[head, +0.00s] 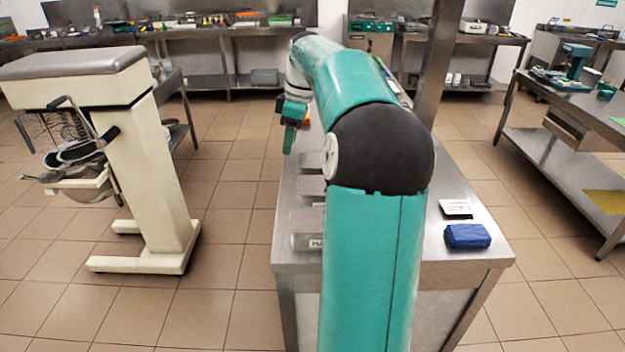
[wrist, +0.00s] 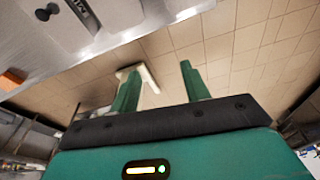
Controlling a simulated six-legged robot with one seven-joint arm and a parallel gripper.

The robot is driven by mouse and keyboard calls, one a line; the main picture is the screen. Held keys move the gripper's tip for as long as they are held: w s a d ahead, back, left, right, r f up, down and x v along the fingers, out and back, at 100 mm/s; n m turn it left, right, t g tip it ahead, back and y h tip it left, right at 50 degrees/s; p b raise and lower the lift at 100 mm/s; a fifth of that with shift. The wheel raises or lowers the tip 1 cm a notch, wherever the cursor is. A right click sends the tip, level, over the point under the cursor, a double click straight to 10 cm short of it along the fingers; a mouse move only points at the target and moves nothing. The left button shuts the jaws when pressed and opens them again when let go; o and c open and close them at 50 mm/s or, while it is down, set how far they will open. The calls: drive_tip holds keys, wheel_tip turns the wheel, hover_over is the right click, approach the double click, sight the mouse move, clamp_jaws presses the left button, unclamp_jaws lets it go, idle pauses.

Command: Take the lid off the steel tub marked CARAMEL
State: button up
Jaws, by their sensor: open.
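Several steel tubs stand in a row along the left side of the steel bench (head: 440,240) in the head view. The nearest tub (head: 305,241) has a label partly hidden by my arm, its visible letters seeming to start "HA". I cannot tell which tub is marked CARAMEL. My gripper (head: 290,136) hangs by the bench's left edge, beyond the nearer tubs. A steel surface with a dark knob (wrist: 47,12) and a partly legible label (wrist: 84,14) shows at upper left.
A blue folded cloth (head: 468,236) and a small card (head: 456,208) lie on the bench's right side. A cream mixer (head: 150,150) stands to the left, across clear floor. A steel post (head: 436,75) rises from the bench. Another table (head: 570,150) stands at right.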

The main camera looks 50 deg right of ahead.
drive_tip(key=s+d+f+n+t+y, duration=0.15)
drive_tip(key=s+d, duration=0.25)
drive_tip(key=d, duration=0.4)
drive_tip(key=s+d+f, duration=0.2)
drive_tip(key=s+d, duration=0.2)
drive_tip(key=d, duration=0.3)
drive_tip(key=x, duration=0.7)
drive_tip(key=shift+w+f, duration=0.2)
drive_tip(key=shift+w, duration=0.1)
drive_tip(key=x, duration=0.5)
drive_tip(key=shift+a+f, duration=0.2)
drive_tip(key=shift+f, duration=0.1)
drive_tip(key=shift+c, duration=0.3)
clamp_jaws()
